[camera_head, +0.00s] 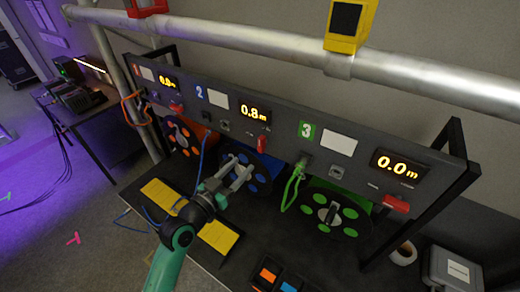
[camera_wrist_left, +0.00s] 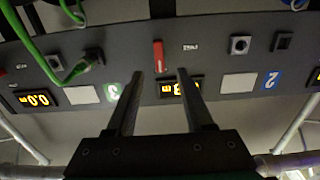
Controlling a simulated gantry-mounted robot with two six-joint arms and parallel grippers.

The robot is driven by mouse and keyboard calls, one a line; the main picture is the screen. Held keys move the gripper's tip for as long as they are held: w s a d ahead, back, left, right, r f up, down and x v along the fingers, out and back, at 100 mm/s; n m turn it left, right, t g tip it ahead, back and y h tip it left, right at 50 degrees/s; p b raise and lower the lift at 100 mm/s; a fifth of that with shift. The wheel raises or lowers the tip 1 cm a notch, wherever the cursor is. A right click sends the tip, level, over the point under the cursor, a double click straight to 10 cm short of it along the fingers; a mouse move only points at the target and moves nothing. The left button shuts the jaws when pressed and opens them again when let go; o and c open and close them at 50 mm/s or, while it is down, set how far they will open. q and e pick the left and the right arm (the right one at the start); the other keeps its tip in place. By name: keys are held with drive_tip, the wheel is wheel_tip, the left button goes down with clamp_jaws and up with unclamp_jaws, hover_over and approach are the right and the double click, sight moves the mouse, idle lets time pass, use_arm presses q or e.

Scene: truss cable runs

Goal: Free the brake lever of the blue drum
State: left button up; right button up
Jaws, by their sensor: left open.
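The red brake lever (camera_head: 262,143) of the blue drum is on the dark panel, just below the station 2 display, and looks upright. The blue drum (camera_head: 262,184) is under it, partly hidden by my left gripper (camera_head: 238,173). The left gripper is open and empty, in front of the drum and below the lever. In the left wrist view, which is upside down, the red lever (camera_wrist_left: 158,55) lies just beyond the two spread fingertips (camera_wrist_left: 160,74), in line with the gap between them. No contact shows. My right gripper is not in view.
The blue station's display (camera_head: 254,111) reads 0.8 m. The orange drum (camera_head: 184,136) is to the left and the green drum (camera_head: 330,215) to the right, with a green cable (camera_head: 291,188) hanging between. Yellow pads (camera_head: 219,236) lie on the table. A metal truss tube (camera_head: 270,46) runs above.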

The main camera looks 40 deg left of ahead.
sight(259, 148)
use_arm(q)
drive_tip(key=w, duration=0.3)
drive_tip(key=w+a, duration=0.1)
drive_tip(key=w, duration=0.5)
drive_tip(key=shift+w+a, duration=0.2)
drive_tip(key=shift+w, duration=0.15)
clamp_jaws()
